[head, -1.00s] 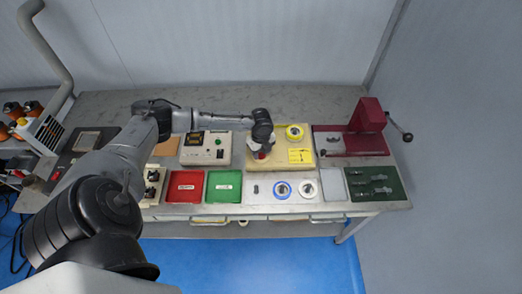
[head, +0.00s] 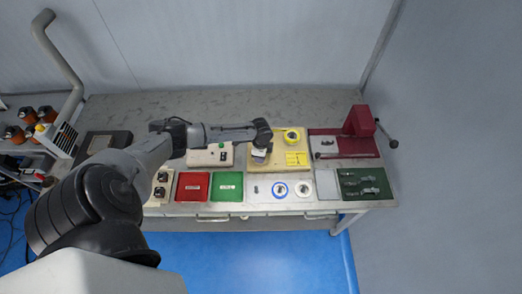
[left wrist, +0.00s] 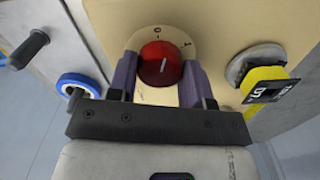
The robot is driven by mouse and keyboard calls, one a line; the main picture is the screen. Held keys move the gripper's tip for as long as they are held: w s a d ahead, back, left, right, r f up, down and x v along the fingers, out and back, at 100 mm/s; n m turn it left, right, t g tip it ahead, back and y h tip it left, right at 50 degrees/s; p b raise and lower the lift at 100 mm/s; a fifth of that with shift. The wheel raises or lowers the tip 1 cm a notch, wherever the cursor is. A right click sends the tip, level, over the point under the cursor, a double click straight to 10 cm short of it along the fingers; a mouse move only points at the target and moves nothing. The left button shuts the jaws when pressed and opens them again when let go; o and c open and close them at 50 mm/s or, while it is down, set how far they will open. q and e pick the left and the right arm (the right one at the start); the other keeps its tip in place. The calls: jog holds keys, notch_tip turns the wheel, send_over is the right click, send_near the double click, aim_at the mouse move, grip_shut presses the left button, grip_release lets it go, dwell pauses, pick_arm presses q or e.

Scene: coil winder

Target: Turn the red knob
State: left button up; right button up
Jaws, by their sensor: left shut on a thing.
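The red knob (left wrist: 160,64) shows in the left wrist view, on a round cream plate (left wrist: 165,33) with "0" and "1" marks on a beige panel. A pale pointer line on its face is tilted slightly from upright in the picture. My left gripper (left wrist: 160,76) is shut on the knob, one purple finger on each side. In the head view, my left gripper (head: 260,156) is at the beige machine (head: 290,145) and hides the knob there. My right gripper is not in view.
A maroon press (head: 360,121) stands at right. The rear table strip is clear.

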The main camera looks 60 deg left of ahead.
pick_arm(q)
jog(key=shift+r+n+p, duration=0.15)
jog(key=shift+n+p, duration=0.6)
jog(key=shift+n, duration=0.75)
jog(key=o, duration=0.9)
notch_tip(320, 180, up, 14)
jog(key=shift+f+p, duration=0.2)
jog(key=shift+p, duration=0.4)
